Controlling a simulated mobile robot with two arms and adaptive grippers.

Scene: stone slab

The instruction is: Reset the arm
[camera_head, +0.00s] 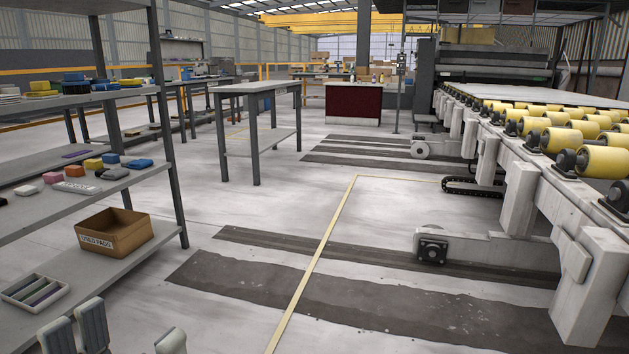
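Grey finger parts of what looks like my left gripper (80,330) poke up at the bottom left edge of the head view. Two stand close together and a third is apart to their right. The rest of the gripper and its arm are cut off by the frame, so I cannot tell whether it is open or shut. I see nothing held between the visible parts. My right gripper and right arm are not in view.
A metal shelf rack (172,180) stands close on the left, with a "USED PADS" box (115,232) and a white tray (35,292). A grey table (257,88) stands beyond. A roller conveyor (520,170) fills the right. The middle floor is clear.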

